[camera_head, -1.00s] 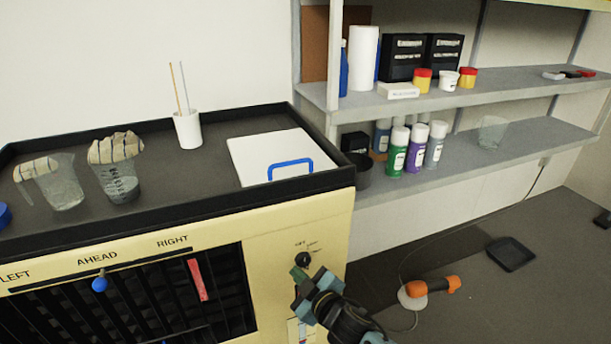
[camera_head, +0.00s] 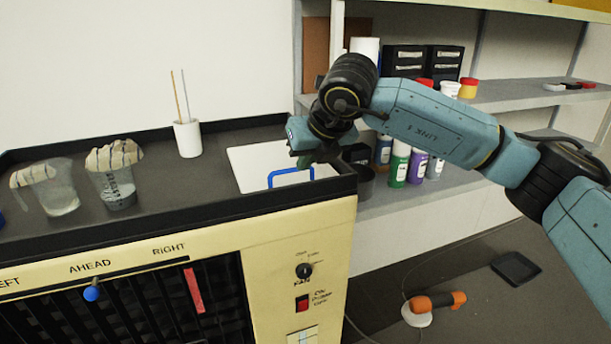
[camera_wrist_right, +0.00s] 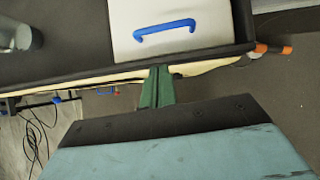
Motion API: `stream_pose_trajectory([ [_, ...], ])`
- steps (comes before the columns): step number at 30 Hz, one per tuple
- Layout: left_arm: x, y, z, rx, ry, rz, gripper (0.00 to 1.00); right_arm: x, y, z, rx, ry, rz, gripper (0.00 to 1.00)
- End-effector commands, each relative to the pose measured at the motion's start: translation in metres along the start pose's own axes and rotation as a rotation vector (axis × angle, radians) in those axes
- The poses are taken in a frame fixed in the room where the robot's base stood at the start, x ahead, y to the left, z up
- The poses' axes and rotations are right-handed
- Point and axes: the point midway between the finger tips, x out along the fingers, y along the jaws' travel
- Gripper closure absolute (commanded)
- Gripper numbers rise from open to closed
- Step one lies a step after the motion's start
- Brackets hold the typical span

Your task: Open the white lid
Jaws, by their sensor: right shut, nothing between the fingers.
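The white lid (camera_head: 250,165) lies flat and closed on the dark top of the yellow cabinet. Its blue handle (camera_head: 290,175) stands along the front edge. My right gripper (camera_head: 302,160) hangs over the lid's right part, just above and behind the handle in the head view, and hides part of the lid. In the right wrist view the lid (camera_wrist_right: 150,12) and blue handle (camera_wrist_right: 165,30) lie ahead of the green fingertips (camera_wrist_right: 157,88), which are together and empty, apart from the handle. My left gripper is not in view.
A white cup with sticks (camera_head: 188,138) and two cloth-topped plastic cups (camera_head: 118,180) stand left of the lid. A raised dark rim (camera_head: 200,218) edges the cabinet top. Shelves with bottles (camera_head: 399,163) stand at the right, behind my right arm.

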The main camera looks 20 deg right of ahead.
Motion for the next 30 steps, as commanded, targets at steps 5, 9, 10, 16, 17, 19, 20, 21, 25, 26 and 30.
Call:
stream_pose_trajectory([
  [5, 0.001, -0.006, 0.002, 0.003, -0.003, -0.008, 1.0, -0.007, -0.022, 0.01, 0.011, -0.029, -0.104, 1.0],
  [9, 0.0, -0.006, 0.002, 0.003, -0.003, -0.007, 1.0, 0.011, -0.025, 0.01, 0.011, -0.028, -0.108, 1.0],
  [10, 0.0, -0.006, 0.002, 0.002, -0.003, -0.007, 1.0, 0.016, -0.025, 0.01, 0.011, -0.028, -0.107, 1.0],
  [16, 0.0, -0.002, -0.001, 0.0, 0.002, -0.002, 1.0, 0.054, -0.029, 0.011, 0.011, -0.027, -0.104, 1.0],
  [17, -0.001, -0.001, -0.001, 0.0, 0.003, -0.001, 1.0, 0.059, -0.029, 0.012, 0.01, -0.028, -0.103, 1.0],
  [19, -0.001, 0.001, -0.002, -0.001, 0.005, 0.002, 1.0, 0.069, -0.03, 0.012, 0.01, -0.028, -0.102, 1.0],
  [20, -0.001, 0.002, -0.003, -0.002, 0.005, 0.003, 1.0, 0.072, -0.03, 0.012, 0.01, -0.028, -0.102, 1.0],
  [21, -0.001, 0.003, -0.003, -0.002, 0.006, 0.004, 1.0, 0.077, -0.031, 0.012, 0.01, -0.028, -0.103, 1.0],
  [25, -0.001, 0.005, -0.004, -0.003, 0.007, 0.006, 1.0, 0.085, -0.031, 0.013, 0.009, -0.03, -0.102, 1.0],
  [26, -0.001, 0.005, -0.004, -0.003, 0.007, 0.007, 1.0, 0.086, -0.031, 0.013, 0.009, -0.03, -0.102, 1.0],
  [30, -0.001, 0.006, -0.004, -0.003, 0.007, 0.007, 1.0, 0.087, -0.032, 0.013, 0.009, -0.03, -0.101, 1.0],
])
